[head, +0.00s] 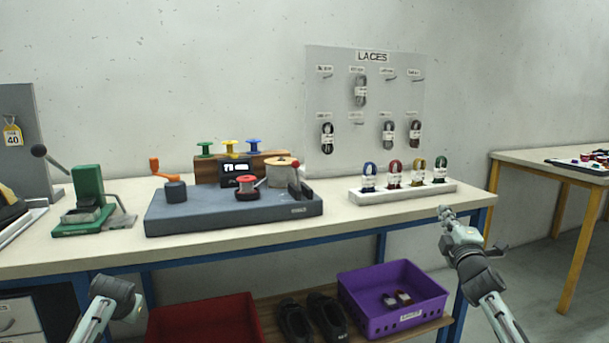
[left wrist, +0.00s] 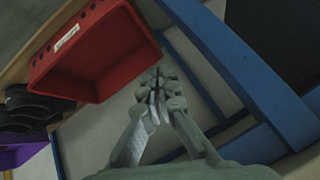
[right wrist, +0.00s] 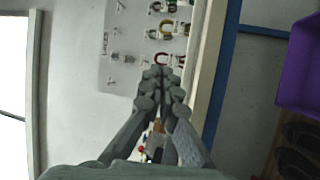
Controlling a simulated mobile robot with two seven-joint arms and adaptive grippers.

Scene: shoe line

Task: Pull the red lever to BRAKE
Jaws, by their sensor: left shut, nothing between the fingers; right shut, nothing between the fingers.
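A grey-blue bench device (head: 215,222) sits on the table in the head view, with an orange crank (head: 157,167) at its left. A red spool-like part (head: 246,183) stands near its middle, with a short thin rod beside it. My left gripper (left wrist: 160,76) is shut and empty, low in front of the table.
A green press (head: 88,200) stands left of the device. A white lace rack (head: 402,191) stands to its right, below the LACES board (head: 365,110). A red bin (head: 205,318), dark shoes and a purple crate (head: 392,292) are on the lower shelf.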

